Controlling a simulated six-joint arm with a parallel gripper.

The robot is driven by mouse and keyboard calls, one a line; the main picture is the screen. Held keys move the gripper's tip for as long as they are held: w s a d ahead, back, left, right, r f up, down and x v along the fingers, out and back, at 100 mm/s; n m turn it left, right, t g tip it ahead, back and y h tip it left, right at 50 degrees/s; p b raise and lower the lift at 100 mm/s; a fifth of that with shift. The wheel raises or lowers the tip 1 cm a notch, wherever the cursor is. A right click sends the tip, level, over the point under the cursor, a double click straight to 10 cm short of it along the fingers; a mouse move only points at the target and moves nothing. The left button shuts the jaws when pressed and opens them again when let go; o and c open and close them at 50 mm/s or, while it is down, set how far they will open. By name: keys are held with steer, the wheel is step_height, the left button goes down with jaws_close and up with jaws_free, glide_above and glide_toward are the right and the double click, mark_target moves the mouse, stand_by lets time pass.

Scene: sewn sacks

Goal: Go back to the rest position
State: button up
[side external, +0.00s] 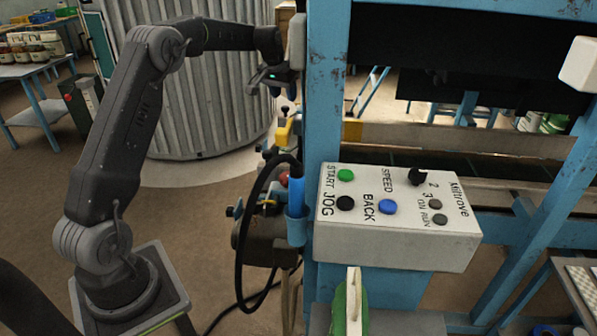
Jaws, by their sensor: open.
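My gripper (270,90) is at the end of my raised, bent arm, at the upper middle of the side external view. It hangs just left of a blue upright post (326,110) and in front of a ribbed grey metal cylinder (205,95). Its fingers point down and are small in the picture; they look apart with nothing held between them. The part behind the post is hidden. A white control box (400,255) with START, JOG, BACK and SPEED markings sits to the right of the post, apart from my gripper.
A motor-like unit (262,240) with black cables stands below my gripper, beside the post. Yellow parts (283,133) sit just under my gripper. A green object (339,308) is at the bottom front. The floor (190,205) between my arm and the machine is open.

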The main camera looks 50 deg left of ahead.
steer(key=s+d+r+m, duration=0.2)
steer(key=s+d, duration=1.3)
steer(key=s, duration=0.2)
steer(key=s+d+r+m+t+h, duration=0.1)
steer(key=s+d+r+m, duration=0.1)
steer(key=s+d, duration=1.3)
steer(key=shift+s+d+r+t, duration=0.35)
steer(key=shift+s+r, duration=0.2)
steer(key=shift+s, duration=0.7)
